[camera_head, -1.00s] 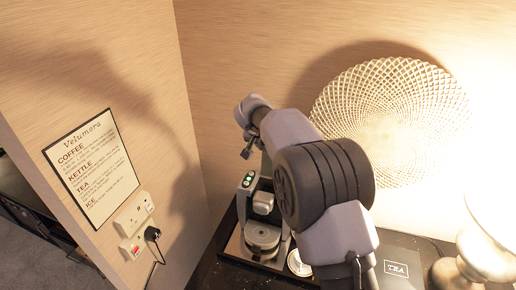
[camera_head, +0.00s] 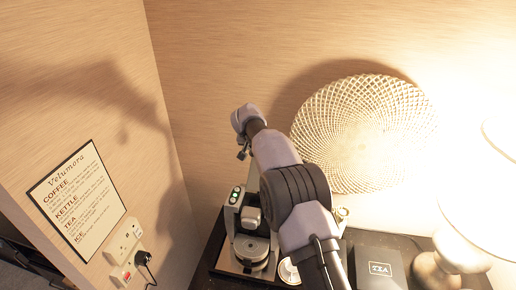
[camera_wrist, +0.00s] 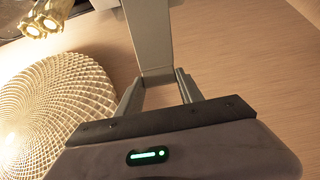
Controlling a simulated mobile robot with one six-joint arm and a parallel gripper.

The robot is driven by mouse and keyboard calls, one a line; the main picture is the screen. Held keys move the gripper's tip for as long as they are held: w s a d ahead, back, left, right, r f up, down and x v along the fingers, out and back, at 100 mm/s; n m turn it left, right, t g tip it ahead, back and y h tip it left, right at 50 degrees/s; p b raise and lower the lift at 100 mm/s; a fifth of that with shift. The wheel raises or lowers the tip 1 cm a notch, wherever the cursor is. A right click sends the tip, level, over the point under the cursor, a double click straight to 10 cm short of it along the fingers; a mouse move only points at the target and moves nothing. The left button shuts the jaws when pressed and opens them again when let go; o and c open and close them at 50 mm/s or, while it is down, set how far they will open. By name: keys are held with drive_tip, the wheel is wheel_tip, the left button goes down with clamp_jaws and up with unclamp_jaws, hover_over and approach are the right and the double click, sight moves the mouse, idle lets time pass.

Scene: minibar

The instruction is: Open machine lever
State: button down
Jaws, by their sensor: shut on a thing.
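The coffee machine (camera_head: 251,218) stands at the back left of the counter, with lit green buttons on its front. My arm crosses in front of its upper right side and hides its lever in the head view. In the wrist view a long grey bar, which looks like the machine lever (camera_wrist: 147,35), runs up from between the fingers. My gripper (camera_wrist: 158,80) is shut on this lever near its lower end. The fingertips cannot be seen in the head view.
A woven round plate (camera_head: 365,130) leans on the back wall. A black tea box (camera_head: 380,268) and a lamp (camera_head: 462,250) are to the right. A sign (camera_head: 77,200) and sockets (camera_head: 125,245) with a plug are on the left wall.

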drive_tip(key=shift+w+r, duration=0.1)
drive_tip(key=shift+r, duration=0.1)
drive_tip(key=c, duration=0.8)
unclamp_jaws()
drive_tip(key=shift+f, duration=0.15)
drive_tip(key=shift+o, duration=0.2)
drive_tip(key=b+v, duration=0.3)
drive_tip(key=v, duration=1.4)
drive_tip(key=shift+r+b, duration=0.2)
drive_tip(key=shift+b, duration=0.2)
